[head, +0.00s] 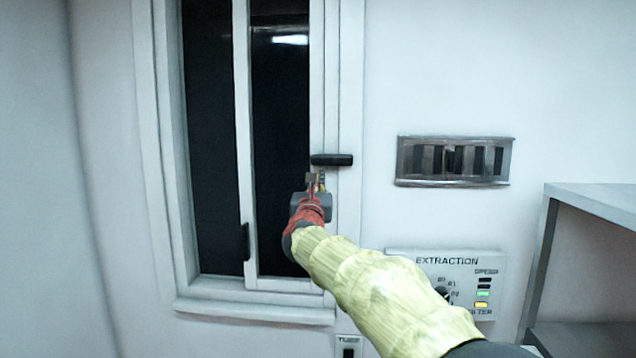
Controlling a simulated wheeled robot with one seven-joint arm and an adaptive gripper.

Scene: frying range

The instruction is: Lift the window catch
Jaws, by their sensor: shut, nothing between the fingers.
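The window catch (332,160) is a short black handle on the right frame of the white window (243,150). It lies about level in the head view. My gripper (317,180) is shut and empty. My wrist and gripper body hide the frame below the catch.
A second dark handle (246,242) is on the window's middle upright. A metal vent (455,161) and an extraction panel (470,285) with lights are on the wall at right. A grey shelf (590,200) stands at far right. The sill (250,311) runs below the window.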

